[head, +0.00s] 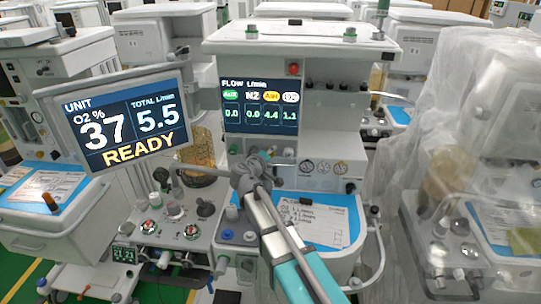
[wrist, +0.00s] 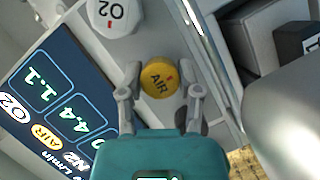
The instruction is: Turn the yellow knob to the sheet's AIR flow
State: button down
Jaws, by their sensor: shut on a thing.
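The yellow AIR knob (wrist: 158,74) is round, with a small red mark, in the wrist view. My gripper (wrist: 163,92) has one finger on each side of it and is shut on it. In the head view my gripper (head: 252,172) is at the machine front and the knob is not discernible there. The flow display (head: 261,105) reads AIR 4.4 and O2 1.1, with 0.0 in the other two columns. The sheet (head: 313,222) lies on the blue tray right of my arm; its l/min lines are too small to read surely.
The unit screen (head: 127,121) reads O2 37 %, total 5.5, READY. A white O2 knob (wrist: 118,14) is close beside the yellow knob. Other carts stand close on both sides; the right one is under clear plastic (head: 455,110). Green floor shows at lower left.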

jog(key=shift+c, duration=1.5)
grip_release()
